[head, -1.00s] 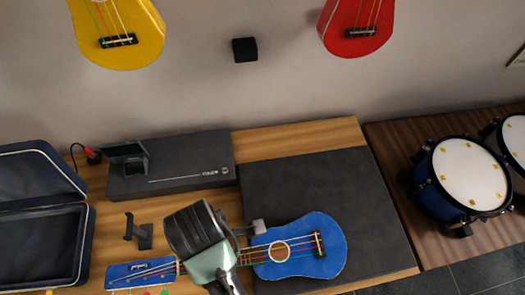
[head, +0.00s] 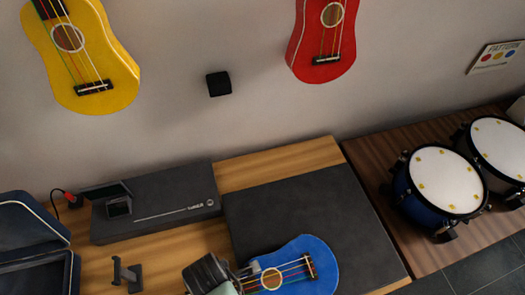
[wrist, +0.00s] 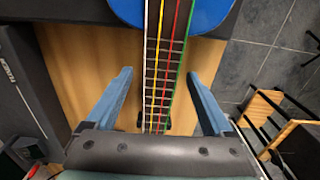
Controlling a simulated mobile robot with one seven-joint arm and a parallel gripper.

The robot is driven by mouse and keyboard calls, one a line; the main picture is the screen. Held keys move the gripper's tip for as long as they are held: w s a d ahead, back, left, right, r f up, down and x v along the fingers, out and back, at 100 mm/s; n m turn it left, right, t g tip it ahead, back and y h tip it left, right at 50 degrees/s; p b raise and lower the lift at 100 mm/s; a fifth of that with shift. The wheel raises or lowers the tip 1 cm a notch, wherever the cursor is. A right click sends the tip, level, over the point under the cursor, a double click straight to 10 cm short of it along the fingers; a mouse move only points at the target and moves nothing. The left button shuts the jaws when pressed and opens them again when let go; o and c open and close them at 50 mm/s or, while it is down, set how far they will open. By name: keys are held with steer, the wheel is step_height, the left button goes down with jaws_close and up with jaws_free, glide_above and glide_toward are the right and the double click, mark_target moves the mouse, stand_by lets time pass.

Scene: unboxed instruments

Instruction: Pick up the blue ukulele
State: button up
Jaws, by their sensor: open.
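The blue ukulele (head: 318,268) lies face up on the dark mat in the head view, at the bottom edge, its body to the right. Its neck and head are cut off or hidden by my arm there. In the wrist view its blue body (wrist: 212,14) is at the top and its fretted neck (wrist: 163,70) runs down the middle. My gripper (wrist: 158,98) is open, with one blue finger on each side of the neck. Neither finger visibly touches it. In the head view my wrist hides the fingertips.
A dark mat (head: 260,205) covers much of the wooden table (head: 275,160). A black tuner box (head: 155,208), a small stand (head: 127,273) and an open case (head: 35,270) are to the left. Drums (head: 445,182) stand at right. Yellow (head: 105,50) and red (head: 318,62) ukuleles hang on the wall.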

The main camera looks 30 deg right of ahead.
steer(key=shift+f, duration=0.95)
jaws_close()
